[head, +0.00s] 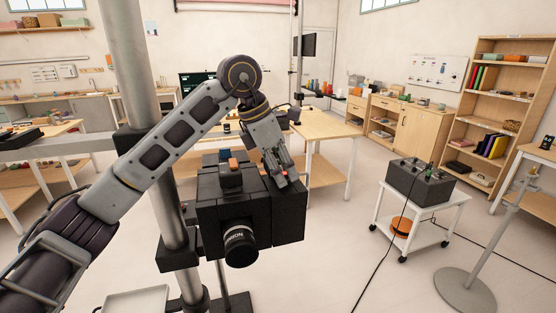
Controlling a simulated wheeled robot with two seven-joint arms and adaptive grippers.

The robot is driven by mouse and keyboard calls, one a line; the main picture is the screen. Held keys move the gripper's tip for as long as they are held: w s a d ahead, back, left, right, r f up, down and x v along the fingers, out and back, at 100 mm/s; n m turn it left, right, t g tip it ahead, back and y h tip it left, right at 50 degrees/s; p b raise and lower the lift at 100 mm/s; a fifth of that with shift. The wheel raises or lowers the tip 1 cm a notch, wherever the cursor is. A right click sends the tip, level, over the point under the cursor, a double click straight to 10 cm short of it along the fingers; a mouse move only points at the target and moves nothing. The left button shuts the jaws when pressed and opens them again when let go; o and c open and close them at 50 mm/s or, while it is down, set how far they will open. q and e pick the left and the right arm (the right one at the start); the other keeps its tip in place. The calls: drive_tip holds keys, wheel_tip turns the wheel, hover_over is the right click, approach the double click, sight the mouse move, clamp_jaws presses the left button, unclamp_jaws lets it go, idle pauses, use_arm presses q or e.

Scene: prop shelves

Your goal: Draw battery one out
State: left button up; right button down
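A black camera (228,215) with a round lens (240,243) at its front is held up beside a tall grey post. A small block with an orange patch (232,165) stands on its top. My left arm reaches over from the left, and my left gripper (283,182) points down at the right part of the camera's top. Small red bits show by its fingertips. I cannot tell whether the fingers touch the camera or hold anything. No battery can be made out for sure. My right gripper is not in view.
The grey post (165,215) stands close left of the camera. A white cart (424,206) with a black box (420,181) stands at the right, with a cable on the floor. A grey tray (137,301) lies low at the left. The floor right of the camera is mostly clear.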

use_arm(q)
drive_tip(key=shift+d+f, duration=0.1)
drive_tip(key=shift+f, duration=0.1)
drive_tip(key=shift+c, duration=0.3)
clamp_jaws()
drive_tip(key=shift+c, duration=2.1)
unclamp_jaws()
clamp_jaws()
drive_tip(key=shift+r, duration=0.2)
